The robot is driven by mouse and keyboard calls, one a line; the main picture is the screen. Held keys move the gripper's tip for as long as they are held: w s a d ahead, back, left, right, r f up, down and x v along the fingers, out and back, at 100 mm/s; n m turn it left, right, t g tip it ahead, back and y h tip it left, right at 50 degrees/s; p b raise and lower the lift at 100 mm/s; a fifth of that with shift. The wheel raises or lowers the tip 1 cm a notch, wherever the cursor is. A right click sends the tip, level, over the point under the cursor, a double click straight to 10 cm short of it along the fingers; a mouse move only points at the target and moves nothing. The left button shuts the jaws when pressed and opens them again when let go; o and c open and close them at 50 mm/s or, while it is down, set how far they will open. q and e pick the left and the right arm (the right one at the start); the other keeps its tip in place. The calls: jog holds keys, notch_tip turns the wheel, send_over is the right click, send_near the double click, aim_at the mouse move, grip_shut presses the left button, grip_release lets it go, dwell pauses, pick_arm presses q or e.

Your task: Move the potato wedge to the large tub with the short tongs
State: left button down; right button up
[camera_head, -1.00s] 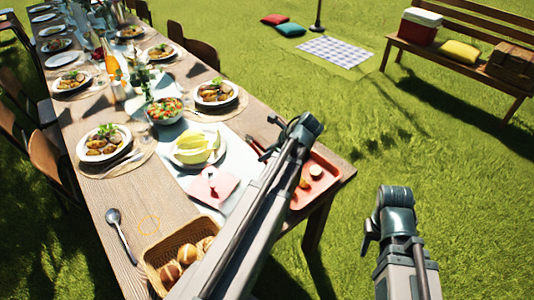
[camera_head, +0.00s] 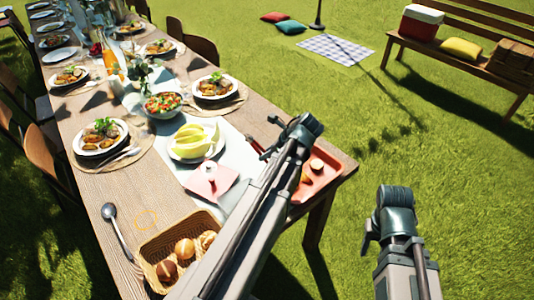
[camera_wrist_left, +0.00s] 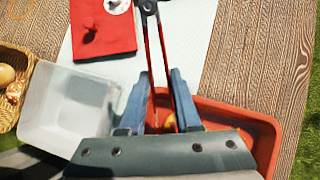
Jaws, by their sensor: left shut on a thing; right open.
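My left gripper (camera_wrist_left: 163,100) is shut on the short tongs (camera_wrist_left: 165,62). Their red arms run between its blue fingers and converge at a black end at the top of the left wrist view. The tongs are above the table's right end; in the head view my left gripper (camera_head: 268,152) is partly hidden by its own arm. A pale translucent large tub (camera_wrist_left: 75,110) lies left of the gripper. Small orange pieces (camera_wrist_left: 171,122), possibly the potato wedge, show in the orange tray (camera_wrist_left: 240,125) below. My right gripper (camera_head: 369,238) is off the table's right side, its jaws barely visible.
A bread basket (camera_head: 160,250), a spoon (camera_head: 118,230) and a plate of melon slices (camera_head: 196,143) stand on the table (camera_head: 90,190). A red square with a knob (camera_wrist_left: 103,38) lies beside the tub. Open grass surrounds the table's right end.

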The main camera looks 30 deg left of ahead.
pick_arm(q)
notch_tip(320, 180, up, 12)
jog(key=p, duration=1.2)
pick_arm(e)
notch_tip(320, 180, up, 12)
pick_arm(q)
jog(key=shift+s, duration=0.1)
pick_arm(e)
jog(key=shift+s, duration=0.1)
